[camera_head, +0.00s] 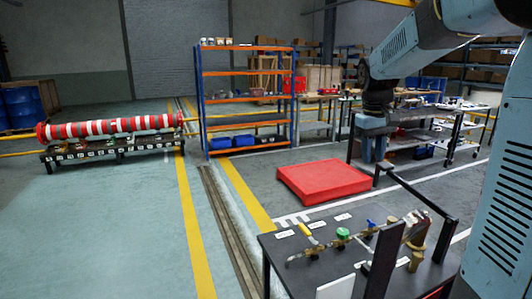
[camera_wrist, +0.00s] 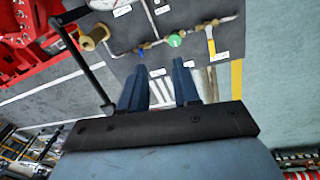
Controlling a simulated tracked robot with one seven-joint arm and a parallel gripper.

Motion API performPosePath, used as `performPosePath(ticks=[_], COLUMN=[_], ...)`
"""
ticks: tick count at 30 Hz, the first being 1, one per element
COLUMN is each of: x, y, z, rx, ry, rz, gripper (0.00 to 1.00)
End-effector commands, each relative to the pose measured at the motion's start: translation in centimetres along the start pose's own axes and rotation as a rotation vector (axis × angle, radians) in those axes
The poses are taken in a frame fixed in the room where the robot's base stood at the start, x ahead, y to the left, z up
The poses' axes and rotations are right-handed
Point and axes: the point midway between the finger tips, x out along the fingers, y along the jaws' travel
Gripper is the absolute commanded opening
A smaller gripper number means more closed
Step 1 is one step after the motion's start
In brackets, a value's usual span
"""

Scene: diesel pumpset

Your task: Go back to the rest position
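My gripper (camera_head: 373,155) hangs pointing down from my arm at the right of the head view, above and behind the dark valve table. Nothing is held. The dark table (camera_head: 285,250) bears a pipe run with a yellow-handled valve (camera_head: 305,230), a green valve (camera_head: 343,235) and a blue-handled valve (camera_head: 370,223). The green valve also shows in the wrist view (camera_wrist: 174,40), beyond the fingertips.
A black rail (camera_head: 425,198) rises at the table's side. A red block (camera_head: 323,180) lies on the floor behind. An orange shelf rack (camera_head: 246,98) and workbenches stand further back. A red-and-white striped pipe (camera_head: 110,127) rests on a low stand at left. The left floor is clear.

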Motion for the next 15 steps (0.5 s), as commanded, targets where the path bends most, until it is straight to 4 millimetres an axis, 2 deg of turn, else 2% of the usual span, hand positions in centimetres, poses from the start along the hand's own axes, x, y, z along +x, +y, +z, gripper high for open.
performPosePath(ticks=[1,7,15], x=[-0.7,-2.4,-3.2], y=[-0.6,-2.7,-5.4], z=[1.3,5.9,12.0], rx=[0.009,0.052,0.108], ry=[0.025,0.110,0.226], rz=[0.002,0.001,-0.009], gripper=[0.32,0.32,0.32])
